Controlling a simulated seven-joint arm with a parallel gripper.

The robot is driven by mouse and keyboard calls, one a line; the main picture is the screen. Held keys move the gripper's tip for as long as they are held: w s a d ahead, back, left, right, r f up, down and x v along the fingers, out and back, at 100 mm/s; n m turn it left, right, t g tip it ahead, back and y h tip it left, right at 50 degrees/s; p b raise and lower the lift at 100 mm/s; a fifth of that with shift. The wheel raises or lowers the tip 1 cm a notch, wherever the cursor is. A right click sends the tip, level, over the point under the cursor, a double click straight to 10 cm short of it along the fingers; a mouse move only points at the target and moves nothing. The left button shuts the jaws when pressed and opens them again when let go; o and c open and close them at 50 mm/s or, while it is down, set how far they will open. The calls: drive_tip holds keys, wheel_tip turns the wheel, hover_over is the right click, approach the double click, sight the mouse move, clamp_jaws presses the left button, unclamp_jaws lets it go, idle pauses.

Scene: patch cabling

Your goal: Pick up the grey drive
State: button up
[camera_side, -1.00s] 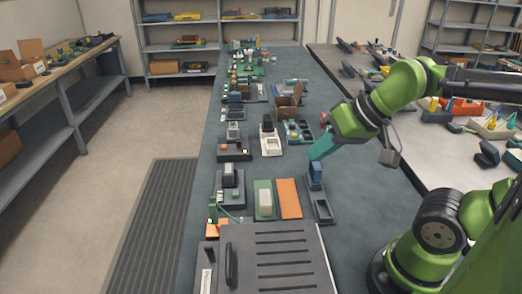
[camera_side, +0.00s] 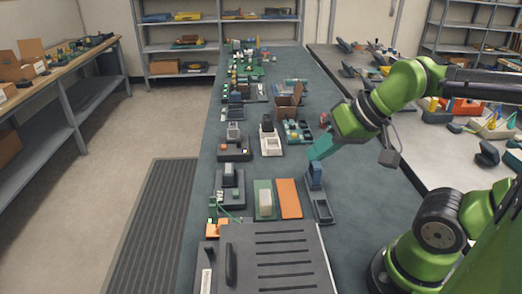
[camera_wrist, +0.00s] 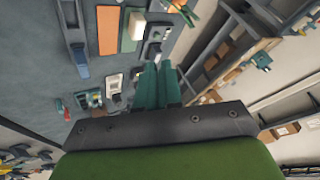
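Which object is the grey drive is not certain. A dark grey block (camera_side: 228,173) stands in a dark dock (camera_side: 239,196) on the blue-grey bench. A pale grey block (camera_side: 265,203) lies on a green pad. A blue-grey block (camera_side: 316,175) stands upright at the far end of a dark tray (camera_side: 321,210). My gripper (camera_side: 312,157) has teal fingers, tilted down to the left just above the blue-grey block in the side view. In the wrist view the fingers (camera_wrist: 162,63) lie side by side with no clear gap and nothing seen between them.
An orange pad (camera_side: 289,198) lies between the green pad and the dark tray. A large slotted grey case (camera_side: 285,255) fills the near bench end. Trays and a cardboard box (camera_side: 288,102) stand farther back. Bare bench (camera_side: 365,185) shows right of the tray.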

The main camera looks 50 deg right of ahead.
drive_tip(key=o, duration=1.4)
drive_tip(key=shift+c, duration=0.2)
drive_tip(key=n+g+h, duration=0.2)
drive_tip(key=n+g, duration=0.5)
drive_tip(key=n, duration=0.6)
hover_over(230, 168)
wheel_tip(230, 168, down, 6)
wheel_tip(230, 168, down, 16)
drive_tip(key=shift+f, duration=0.2)
